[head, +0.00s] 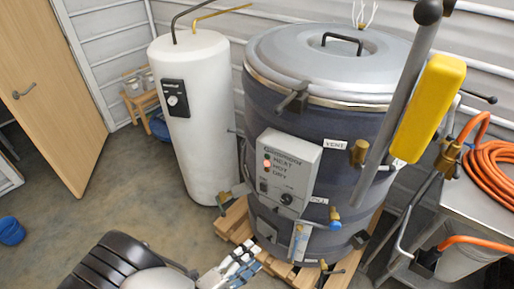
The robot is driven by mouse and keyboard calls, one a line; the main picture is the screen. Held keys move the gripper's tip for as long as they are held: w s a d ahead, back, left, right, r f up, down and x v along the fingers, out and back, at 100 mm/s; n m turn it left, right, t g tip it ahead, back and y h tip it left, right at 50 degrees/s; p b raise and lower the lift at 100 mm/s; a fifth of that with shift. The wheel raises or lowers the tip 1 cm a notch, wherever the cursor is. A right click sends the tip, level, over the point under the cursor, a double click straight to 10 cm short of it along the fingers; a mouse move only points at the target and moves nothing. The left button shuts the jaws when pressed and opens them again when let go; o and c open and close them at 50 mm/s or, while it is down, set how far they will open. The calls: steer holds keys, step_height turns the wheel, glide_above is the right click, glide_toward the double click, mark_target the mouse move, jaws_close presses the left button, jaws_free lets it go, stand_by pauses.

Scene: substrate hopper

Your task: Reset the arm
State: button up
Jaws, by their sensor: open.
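My arm reaches in from the bottom edge, with a dark, rounded link at the lower left. My gripper (243,262), pale with blue parts, is at its end, low in front of the drum and close to the wooden pallet. It is open, and I see nothing held in it. Whether it touches the pallet cannot be told. The large dark drum (262,105) has a grey lid (290,50) that sits closed on top. Its control box (289,172) carries labels and a lit reddish lamp. A blue-handled valve (334,218) is on the drum's lower front.
A white tank (200,120) stands left of the drum. The drum rests on the wooden pallet (237,222). A long grey bar with a yellow block (428,108) rises at right. A metal table (480,200) holds an orange hose (492,165).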

steer(key=s+d+r+m+g+y, duration=0.2)
steer(key=d+r+m+g, duration=0.5)
steer(key=m, duration=0.5)
steer(key=s+d+r+m+g+y, duration=0.1)
steer(key=s+d+r+m+g, duration=0.1)
steer(key=d+r+m+g, duration=0.6)
steer(key=s+r+m+t+y, duration=0.3)
steer(key=r+m, duration=0.3)
steer(key=m, duration=0.7)
steer(key=s+d+r+m+t+y, duration=0.1)
steer(key=s+r+m+t+y, duration=0.3)
steer(key=m, duration=0.9)
step_height(320, 180, up, 2)
steer(key=shift+r+m+t+y, duration=0.25)
steer(key=shift+t+y, duration=0.25)
steer(key=shift+y, duration=0.5)
